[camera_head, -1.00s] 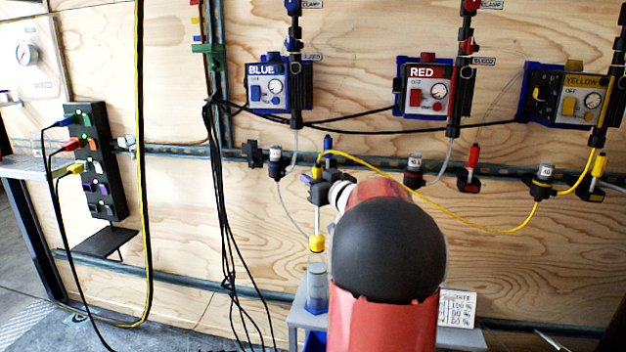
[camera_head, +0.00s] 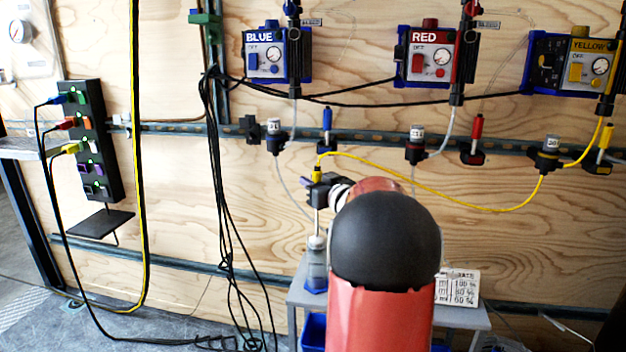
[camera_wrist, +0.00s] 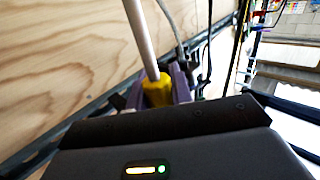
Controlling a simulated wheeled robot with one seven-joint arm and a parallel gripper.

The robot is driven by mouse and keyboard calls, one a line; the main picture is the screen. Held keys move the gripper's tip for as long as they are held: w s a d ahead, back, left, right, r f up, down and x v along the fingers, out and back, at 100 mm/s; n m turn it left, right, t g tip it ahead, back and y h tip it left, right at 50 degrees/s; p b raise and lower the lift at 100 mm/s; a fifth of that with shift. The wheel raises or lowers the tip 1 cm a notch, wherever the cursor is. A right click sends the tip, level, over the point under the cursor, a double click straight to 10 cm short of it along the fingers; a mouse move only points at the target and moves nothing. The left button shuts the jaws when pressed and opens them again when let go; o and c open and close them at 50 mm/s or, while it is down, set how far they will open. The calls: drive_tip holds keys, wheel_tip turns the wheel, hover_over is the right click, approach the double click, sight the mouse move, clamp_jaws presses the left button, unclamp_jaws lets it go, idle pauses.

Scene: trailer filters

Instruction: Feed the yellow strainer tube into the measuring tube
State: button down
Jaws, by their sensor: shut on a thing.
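The yellow strainer tube is a pale thin rod (camera_head: 316,222) with a yellow collar (camera_head: 317,174) and a yellow hose at its top. My gripper (camera_head: 318,184) is shut on it near the collar. In the wrist view the collar (camera_wrist: 157,93) sits between the purple fingers and the pale rod (camera_wrist: 143,40) runs away from them. The clear measuring tube (camera_head: 316,266) stands upright on a grey table below my gripper. The rod reaches down to its mouth and seems to enter it. The rod's lower end is not clearly visible. My arm stands just right of the tube.
The yellow hose (camera_head: 440,190) sags across the wall to a fitting (camera_head: 546,158) at right. A blue probe (camera_head: 327,122) and grey hoses are close behind my gripper. A sign (camera_head: 457,288) stands on the table (camera_head: 300,297). Black cables (camera_head: 222,200) hang at left.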

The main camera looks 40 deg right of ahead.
drive_tip(key=shift+f+b, duration=3.15)
drive_tip(key=shift+f, duration=1.75)
drive_tip(key=shift+f+b, duration=0.55)
drive_tip(key=shift+f, duration=0.25)
drive_tip(key=c, duration=1.2)
unclamp_jaws()
drive_tip(key=shift+o, duration=0.2)
drive_tip(key=s, duration=0.7)
drive_tip(key=shift+s+a+p, duration=0.3)
drive_tip(key=shift+s+a, duration=0.05)
drive_tip(key=shift+s, duration=0.05)
